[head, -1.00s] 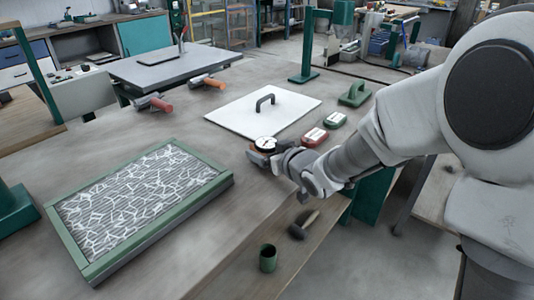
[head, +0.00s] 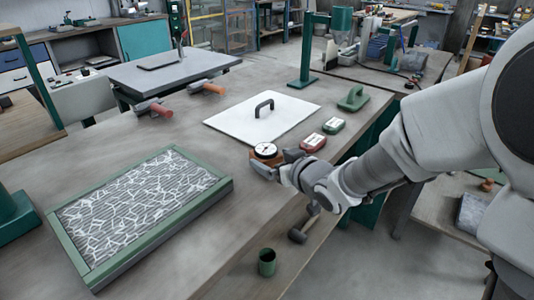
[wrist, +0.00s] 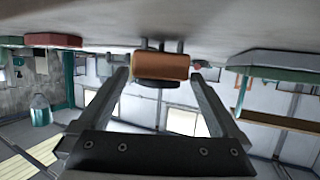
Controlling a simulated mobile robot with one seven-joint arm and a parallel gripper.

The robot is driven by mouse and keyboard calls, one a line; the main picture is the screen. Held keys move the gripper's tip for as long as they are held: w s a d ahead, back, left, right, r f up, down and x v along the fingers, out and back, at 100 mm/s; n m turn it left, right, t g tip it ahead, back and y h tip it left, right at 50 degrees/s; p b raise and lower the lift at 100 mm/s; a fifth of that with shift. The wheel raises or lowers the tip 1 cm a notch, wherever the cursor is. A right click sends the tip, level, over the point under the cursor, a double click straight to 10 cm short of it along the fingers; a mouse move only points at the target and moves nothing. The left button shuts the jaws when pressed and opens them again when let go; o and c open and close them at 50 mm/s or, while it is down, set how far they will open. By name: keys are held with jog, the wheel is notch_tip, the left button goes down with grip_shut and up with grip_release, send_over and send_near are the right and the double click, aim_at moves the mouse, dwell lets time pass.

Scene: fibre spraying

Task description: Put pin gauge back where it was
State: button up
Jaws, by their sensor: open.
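The pin gauge (head: 265,151), a round white dial on an orange-brown body, is on the grey table near its right edge, in front of the white board. In the wrist view, which is upside down, its orange block (wrist: 160,66) shows with two thin pins reaching the table surface. My gripper (head: 279,164) is low over the table edge beside the gauge, on its near right side. In the wrist view my gripper (wrist: 160,76) is open, with one finger on each side of the block and a gap visible at both sides. Contact with the gauge cannot be told.
A white board (head: 240,120) with a dark handle lies behind the gauge. A red block (head: 313,142), a green block (head: 334,125) and a green handled float (head: 353,98) lie right of it. A green-framed fibre panel (head: 226,187) lies front left. Bare table is between.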

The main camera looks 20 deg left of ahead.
jog(key=p+v, duration=0.1)
jog(key=v, duration=0.7)
jog(key=shift+p, duration=0.35)
jog(key=s+d+r+m+h, duration=0.1)
jog(key=d+r+m+h, duration=0.2)
jog(key=d, duration=0.6)
jog(key=s+d+r+m+h, duration=0.1)
jog(key=d+m+h, duration=0.1)
jog(key=d+h, duration=0.45)
jog(key=s+d+m+g, duration=0.2)
jog(key=s+d, duration=0.2)
jog(key=s, duration=0.4)
jog(key=s+d+r+m+g, duration=0.1)
jog(key=s+d, duration=0.3)
jog(key=s, duration=0.4)
jog(key=shift+s+m+g, duration=0.35)
jog(key=shift+m+g, duration=0.15)
jog(key=shift+g, duration=0.1)
jog(key=shift+r, duration=0.15)
notch_tip(320, 180, up, 15)
jog(key=p, duration=1.5)
